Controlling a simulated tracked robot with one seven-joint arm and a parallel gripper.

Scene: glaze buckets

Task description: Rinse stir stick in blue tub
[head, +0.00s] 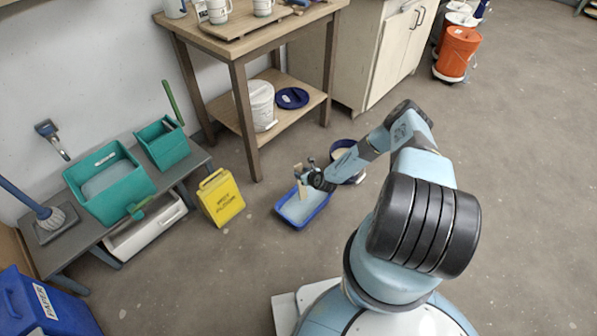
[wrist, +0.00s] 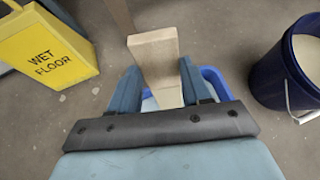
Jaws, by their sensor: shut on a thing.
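The stir stick is a flat, pale wooden paddle (wrist: 155,45), shut between the fingers of my gripper (wrist: 158,85). In the head view the stick (head: 300,184) stands roughly upright over the blue tub (head: 315,213). The tub is a low rectangular basin on the floor with pale blue water in it. My gripper (head: 313,177) is above the tub's far right part. In the wrist view my gripper hides most of the tub; a blue rim (wrist: 216,82) shows at its right. I cannot tell whether the stick's lower end touches the water.
A dark blue bucket (wrist: 270,85) of pale glaze stands just right of the tub, partly behind my arm in the head view. A yellow wet-floor sign (head: 222,198) stands to the left. A wooden table (head: 237,80) is behind. Open floor lies to the right.

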